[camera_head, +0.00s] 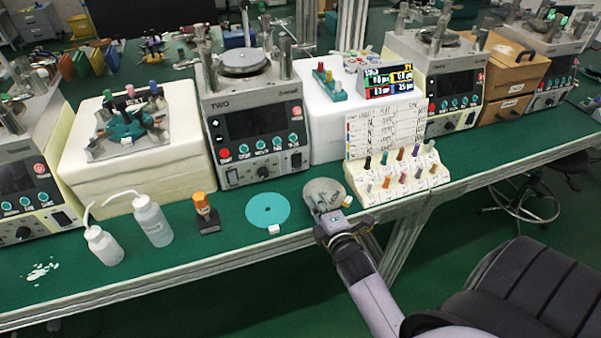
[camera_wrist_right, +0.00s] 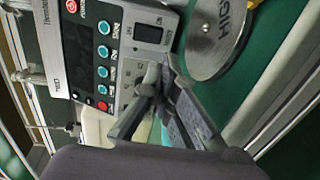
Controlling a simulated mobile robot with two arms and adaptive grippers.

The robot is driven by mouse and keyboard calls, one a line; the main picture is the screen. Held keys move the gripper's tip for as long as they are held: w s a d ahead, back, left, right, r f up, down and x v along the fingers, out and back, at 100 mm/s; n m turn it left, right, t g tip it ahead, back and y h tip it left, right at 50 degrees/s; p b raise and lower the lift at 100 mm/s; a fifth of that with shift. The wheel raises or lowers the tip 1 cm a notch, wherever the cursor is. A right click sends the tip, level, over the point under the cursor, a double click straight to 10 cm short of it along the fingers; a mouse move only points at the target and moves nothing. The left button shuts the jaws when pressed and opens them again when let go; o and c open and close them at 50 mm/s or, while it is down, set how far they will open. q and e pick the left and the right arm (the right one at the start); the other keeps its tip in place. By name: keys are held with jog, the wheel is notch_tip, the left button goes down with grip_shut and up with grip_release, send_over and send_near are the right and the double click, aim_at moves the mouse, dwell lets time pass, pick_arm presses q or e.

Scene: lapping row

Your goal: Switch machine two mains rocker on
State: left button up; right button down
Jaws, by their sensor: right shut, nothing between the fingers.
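Machine two (camera_head: 250,105) stands on the green bench, with "TWO" on its front panel; it also shows turned sideways in the right wrist view (camera_wrist_right: 85,40). Its black mains rocker (camera_head: 297,160) sits at the panel's lower right and shows in the right wrist view (camera_wrist_right: 148,33). I cannot tell which way the rocker is tipped. My right gripper (camera_head: 328,212) is shut and empty, in front of the machine and to the right of the rocker. In the right wrist view its fingers (camera_wrist_right: 156,82) appear near the rocker but apart from it. My left gripper is out of view.
A grey metal disc (camera_head: 322,193) lies by my right gripper, and a teal disc (camera_head: 268,210) lies to its left. A rack of coloured pegs (camera_head: 400,180) stands to the right. Bottles (camera_head: 152,222) and an orange-topped stamp (camera_head: 204,210) stand left.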

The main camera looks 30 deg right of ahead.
aim_at(296, 166)
jog(key=x, duration=1.2)
jog(key=shift+a, duration=0.1)
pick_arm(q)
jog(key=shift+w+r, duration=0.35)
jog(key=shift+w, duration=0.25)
